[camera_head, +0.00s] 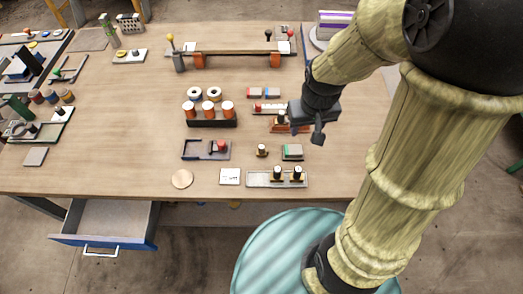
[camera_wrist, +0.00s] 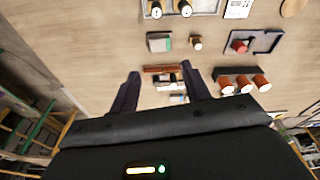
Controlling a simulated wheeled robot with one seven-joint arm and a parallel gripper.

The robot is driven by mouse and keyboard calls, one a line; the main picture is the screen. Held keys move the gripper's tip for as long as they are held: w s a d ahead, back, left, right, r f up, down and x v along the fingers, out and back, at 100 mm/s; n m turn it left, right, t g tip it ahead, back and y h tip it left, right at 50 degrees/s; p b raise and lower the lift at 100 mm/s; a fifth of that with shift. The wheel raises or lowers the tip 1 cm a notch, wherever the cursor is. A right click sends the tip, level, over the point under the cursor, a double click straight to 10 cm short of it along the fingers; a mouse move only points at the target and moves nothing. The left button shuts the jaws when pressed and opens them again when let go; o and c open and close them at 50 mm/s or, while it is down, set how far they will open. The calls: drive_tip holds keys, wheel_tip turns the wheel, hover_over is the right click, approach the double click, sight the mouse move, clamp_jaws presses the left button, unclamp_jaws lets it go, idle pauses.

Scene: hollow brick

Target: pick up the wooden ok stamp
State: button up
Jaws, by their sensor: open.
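Two stand on a pale tray (camera_head: 257,182), the left stamp (camera_head: 277,173) and the right stamp (camera_head: 298,174). In the wrist view these two (camera_wrist: 156,9) (camera_wrist: 186,8) are at the top edge. A lone stamp (camera_head: 262,150) stands behind the tray, beside a green-topped pad (camera_head: 292,152). My gripper (camera_head: 318,136) is open and empty above the bench, right of the lone stamp. In the wrist view its fingers (camera_wrist: 162,74) frame a reddish-brown holder (camera_wrist: 158,69).
A black rack of orange-and-white jars (camera_head: 211,122) stands behind a grey tray with a red item (camera_head: 205,150). A round wooden disc (camera_head: 182,179) and a white card (camera_head: 230,177) lie near the front edge. A drawer (camera_head: 105,222) hangs open at lower left.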

drive_tip(key=w+a+f+n+g, duration=0.2)
drive_tip(key=w+a+f+n, duration=0.2)
drive_tip(key=w+a, duration=0.4)
drive_tip(key=shift+w+a+f+n, duration=0.25)
drive_tip(key=shift+a+f+n, duration=0.25)
drive_tip(key=shift+a, duration=0.65)
drive_tip(key=shift+f, duration=0.2)
drive_tip(key=p, duration=0.1)
approach(261, 147)
drive_tip(key=f, duration=0.5)
drive_tip(key=shift+d, duration=0.3)
drive_tip(key=shift+f, duration=0.15)
drive_tip(key=shift+w+a+f+p, duration=0.15)
drive_tip(key=shift+f+p, duration=0.35)
drive_tip(key=shift+f, duration=0.75)
drive_tip(key=shift+s+a+f+p, duration=0.15)
drive_tip(key=shift+f+p, duration=0.35)
drive_tip(key=shift+f, duration=0.8)
drive_tip(key=shift+w, duration=0.1)
